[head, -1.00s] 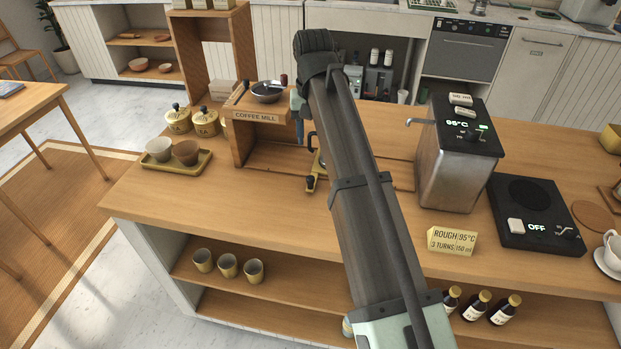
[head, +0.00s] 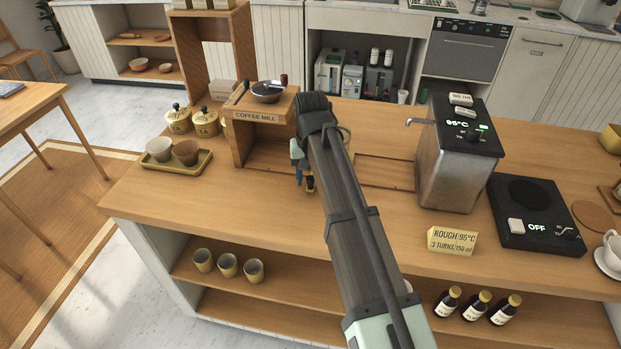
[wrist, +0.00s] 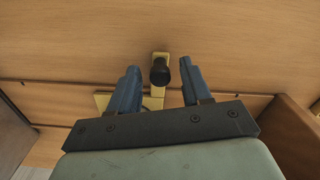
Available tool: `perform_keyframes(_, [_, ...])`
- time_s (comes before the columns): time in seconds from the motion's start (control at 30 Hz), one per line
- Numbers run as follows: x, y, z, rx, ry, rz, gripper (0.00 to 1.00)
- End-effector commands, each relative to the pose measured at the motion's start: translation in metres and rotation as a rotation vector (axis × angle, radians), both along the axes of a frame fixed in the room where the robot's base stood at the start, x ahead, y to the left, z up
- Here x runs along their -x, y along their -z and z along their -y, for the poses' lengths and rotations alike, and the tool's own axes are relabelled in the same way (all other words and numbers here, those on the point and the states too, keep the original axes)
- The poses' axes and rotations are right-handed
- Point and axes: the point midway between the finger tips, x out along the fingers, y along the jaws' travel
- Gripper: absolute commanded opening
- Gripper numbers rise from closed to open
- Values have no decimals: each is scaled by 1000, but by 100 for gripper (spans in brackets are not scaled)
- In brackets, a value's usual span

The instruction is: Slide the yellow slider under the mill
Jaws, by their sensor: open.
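The yellow slider (wrist: 155,92) lies on the counter in the wrist view, with a dark upright knob (wrist: 160,72) on its narrow end. My gripper (wrist: 160,78) is open, one blue finger on each side of the knob, with a gap visible on both sides. In the head view my gripper (head: 302,165) is low over the counter, just right of the wooden coffee mill stand (head: 240,140). Only the slider's knob end (head: 309,186) shows there; my arm hides the rest. The space under the mill's top is open at the front.
A tray (head: 205,168) with two cups stands left of the mill, with yellow canisters (head: 178,120) behind. A metal kettle unit (head: 455,170) and a black scale (head: 535,225) stand to the right. The front counter is clear near the gripper.

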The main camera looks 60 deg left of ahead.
Motion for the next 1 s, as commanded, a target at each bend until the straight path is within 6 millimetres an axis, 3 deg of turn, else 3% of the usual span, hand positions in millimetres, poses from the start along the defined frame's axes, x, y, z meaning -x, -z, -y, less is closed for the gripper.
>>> perform_keyframes(0.13, [0, 10, 0, 0, 0, 0, 48])
perform_keyframes(0.47, [0, 12, 0, 0, 0, 0, 48])
perform_keyframes(1.0, [0, 11, 0, 0, 0, 0, 0])
